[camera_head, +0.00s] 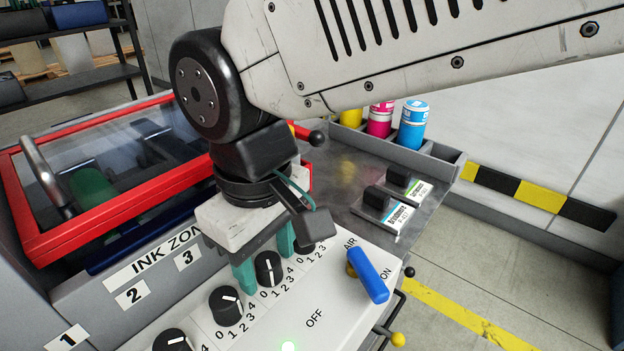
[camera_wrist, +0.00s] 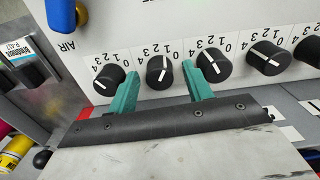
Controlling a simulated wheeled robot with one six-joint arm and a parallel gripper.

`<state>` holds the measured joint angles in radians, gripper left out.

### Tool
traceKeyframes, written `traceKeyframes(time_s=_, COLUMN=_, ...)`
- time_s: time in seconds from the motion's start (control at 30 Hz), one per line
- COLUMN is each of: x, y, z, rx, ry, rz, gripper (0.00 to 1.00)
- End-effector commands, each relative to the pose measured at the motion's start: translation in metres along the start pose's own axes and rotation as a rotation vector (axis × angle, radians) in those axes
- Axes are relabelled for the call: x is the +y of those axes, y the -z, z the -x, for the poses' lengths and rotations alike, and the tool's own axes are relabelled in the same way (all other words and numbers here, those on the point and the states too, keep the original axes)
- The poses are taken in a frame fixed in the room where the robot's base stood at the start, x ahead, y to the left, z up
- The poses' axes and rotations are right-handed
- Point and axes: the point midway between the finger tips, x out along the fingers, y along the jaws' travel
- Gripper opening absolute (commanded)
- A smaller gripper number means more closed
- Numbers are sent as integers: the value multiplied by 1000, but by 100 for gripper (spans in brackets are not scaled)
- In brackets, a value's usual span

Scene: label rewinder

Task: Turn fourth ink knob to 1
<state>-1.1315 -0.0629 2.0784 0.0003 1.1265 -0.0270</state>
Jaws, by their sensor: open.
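The fourth ink knob (camera_head: 268,268) is black with a white pointer line and stands on the white panel. In the wrist view my gripper (camera_wrist: 161,88) has one finger on each side of this knob, with gaps showing. The fingertips' depth beside the knob is unclear.
The third knob (camera_head: 226,305) and the fifth knob (camera_wrist: 109,79) stand close on either side. A blue AIR lever (camera_head: 368,275) rises from the panel at right. A red-framed cover (camera_head: 110,185) lies at left. Ink bottles (camera_head: 413,125) stand in a rack behind.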

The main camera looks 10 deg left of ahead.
Motion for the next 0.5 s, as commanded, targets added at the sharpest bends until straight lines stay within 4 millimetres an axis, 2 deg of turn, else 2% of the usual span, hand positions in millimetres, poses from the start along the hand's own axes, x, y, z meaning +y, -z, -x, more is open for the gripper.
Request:
traceKeyframes(time_s=0.13, x=0, y=0, z=13, rx=3, ry=0, rz=0, gripper=50)
traceKeyframes(time_s=0.4, x=0, y=1, z=59, rx=4, ry=0, rz=0, gripper=50)
traceKeyframes(time_s=0.5, x=0, y=0, z=70, rx=3, ry=0, rz=0, gripper=50)
